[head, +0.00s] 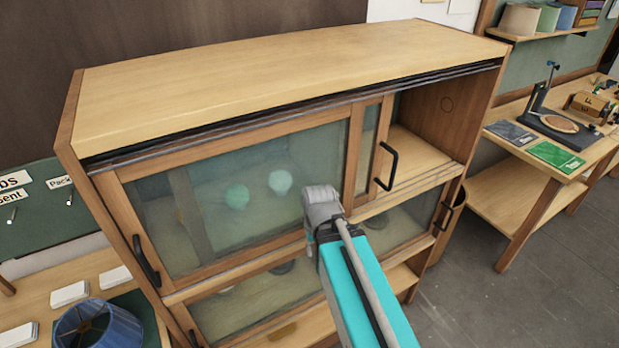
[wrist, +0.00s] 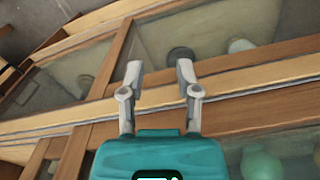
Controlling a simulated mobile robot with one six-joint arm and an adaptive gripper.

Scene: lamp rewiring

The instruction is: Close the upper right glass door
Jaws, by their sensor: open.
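The upper right glass door (head: 367,150) has a narrow wooden frame and a black handle (head: 387,166). It is slid left, mostly behind the upper left glass door (head: 250,190), leaving an opening (head: 425,150) at the cabinet's right end. My gripper (wrist: 160,72) is open and empty, its two grey fingers apart over the wooden rail between the upper and lower doors. In the head view my arm's end is in front of the upper left door's lower right corner, left of and lower than the handle. Whether the fingers touch the cabinet cannot be told.
Two pale green bulbs (head: 281,182) show behind the upper left glass. Lower glass doors (head: 265,295) sit below the rail. A workbench (head: 550,155) stands at the right, with bare floor (head: 490,300) before it. A blue lampshade (head: 95,325) is at the lower left.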

